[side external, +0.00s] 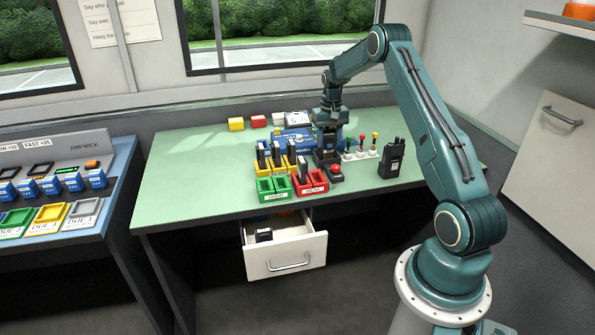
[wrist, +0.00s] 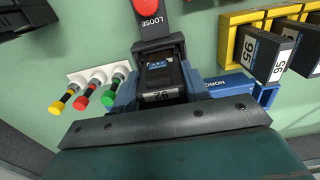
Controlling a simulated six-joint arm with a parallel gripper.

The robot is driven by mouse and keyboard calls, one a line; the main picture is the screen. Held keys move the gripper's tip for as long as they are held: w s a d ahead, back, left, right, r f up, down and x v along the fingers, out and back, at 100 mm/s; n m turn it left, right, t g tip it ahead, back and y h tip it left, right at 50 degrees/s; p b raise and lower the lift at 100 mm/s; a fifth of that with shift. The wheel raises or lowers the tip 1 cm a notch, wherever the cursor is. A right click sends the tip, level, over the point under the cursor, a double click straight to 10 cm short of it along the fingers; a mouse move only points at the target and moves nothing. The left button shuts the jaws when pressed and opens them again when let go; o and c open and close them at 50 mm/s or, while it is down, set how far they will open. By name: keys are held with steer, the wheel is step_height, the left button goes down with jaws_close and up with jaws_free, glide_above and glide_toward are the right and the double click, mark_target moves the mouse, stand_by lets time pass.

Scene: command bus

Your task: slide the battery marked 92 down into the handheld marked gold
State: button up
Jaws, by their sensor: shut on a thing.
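My gripper (side external: 328,128) is shut on a black battery marked 92 (wrist: 161,82), seen between the jaws in the wrist view (wrist: 160,95). The battery is over or partly inside a dark grey cradle (wrist: 159,45) labelled LOOSE; I cannot tell how deep. A black handheld (side external: 392,160) stands upright on the bench right of the cradle, apart from my gripper. Part of a dark body, likely the same handheld, shows at the wrist view's top left corner (wrist: 22,17). No gold mark is readable in either view.
A red button (side external: 337,169) fronts the cradle. Coloured plungers in a white block (side external: 362,153) stand between cradle and handheld. Left are a yellow battery rack (side external: 277,167), green and red bins (side external: 311,186) and a blue box (side external: 297,146). A drawer (side external: 286,252) stands open below.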

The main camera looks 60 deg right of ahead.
steer(key=shift+f, duration=0.35)
stand_by(0.3)
steer(key=o, duration=1.4)
steer(key=shift+o, duration=0.2)
steer(key=shift+r, duration=3.5)
